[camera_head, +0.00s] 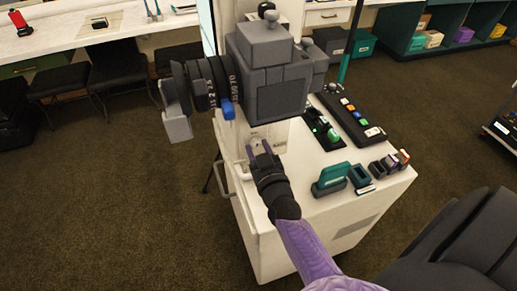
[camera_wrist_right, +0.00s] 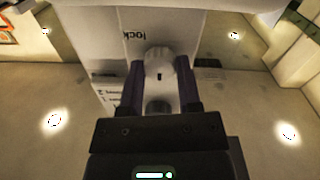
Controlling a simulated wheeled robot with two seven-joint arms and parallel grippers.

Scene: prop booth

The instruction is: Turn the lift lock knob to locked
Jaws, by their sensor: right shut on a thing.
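The lift lock knob (camera_wrist_right: 160,62) is a pale round knob on a white panel in the right wrist view. A small dark mark shows on its near face. The panel carries the word "lock" beside the knob and more small print lower left. My right gripper (camera_wrist_right: 160,88) has one dark finger on each side of the knob and is shut on it. In the head view, my right gripper (camera_head: 259,151) reaches the white pedestal's upper face under the camera, and the knob is small and partly hidden there. The knob's exact setting is hard to read. My left gripper is out of view.
A large grey camera (camera_head: 270,70) with a lens and blue tab stands just above my right gripper. The white cart (camera_head: 345,207) carries button panels (camera_head: 350,112) and small teal and dark blocks (camera_head: 331,178). Stools and a counter stand at the back left.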

